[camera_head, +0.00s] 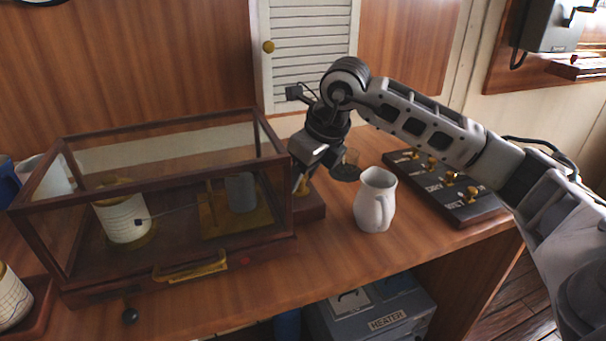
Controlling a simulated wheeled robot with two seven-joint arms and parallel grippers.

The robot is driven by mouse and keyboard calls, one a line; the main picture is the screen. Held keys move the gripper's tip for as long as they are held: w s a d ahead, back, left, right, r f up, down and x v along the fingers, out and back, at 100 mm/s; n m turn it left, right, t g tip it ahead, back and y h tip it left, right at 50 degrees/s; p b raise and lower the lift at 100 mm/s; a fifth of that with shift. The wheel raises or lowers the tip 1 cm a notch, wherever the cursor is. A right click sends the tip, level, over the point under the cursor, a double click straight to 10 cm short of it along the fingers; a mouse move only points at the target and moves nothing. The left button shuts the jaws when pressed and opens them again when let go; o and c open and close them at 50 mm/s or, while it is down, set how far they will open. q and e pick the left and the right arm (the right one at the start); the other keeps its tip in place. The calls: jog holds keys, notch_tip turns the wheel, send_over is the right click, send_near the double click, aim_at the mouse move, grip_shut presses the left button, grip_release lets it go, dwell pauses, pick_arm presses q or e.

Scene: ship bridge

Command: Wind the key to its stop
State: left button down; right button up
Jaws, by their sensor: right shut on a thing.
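My right gripper (301,180) points down at the right end of a glazed wooden case and is shut on a small brass key (303,188). The key is over a small wooden base (311,207) beside the case. The fingers and wrist hide most of the key, so its turned angle cannot be told. The glass case (165,262) holds a white chart drum (122,218) and a brass plate with a grey cylinder (241,192). My left gripper is not in view.
A dark board with brass fittings (447,190) lies farther right under my arm. Another chart drum (12,300) is at far left. The front middle desk is clear.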

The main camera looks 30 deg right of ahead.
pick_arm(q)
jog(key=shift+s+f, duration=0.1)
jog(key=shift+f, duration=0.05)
pick_arm(e)
jog(key=shift+m, duration=0.5)
jog(key=o, duration=1)
jog(key=shift+r, duration=0.15)
pick_arm(q)
jog(key=shift+p, duration=0.3)
pick_arm(e)
jog(key=v, duration=1.5)
jog(key=shift+s+a+r, duration=0.2)
jog(key=shift+r, duration=0.15)
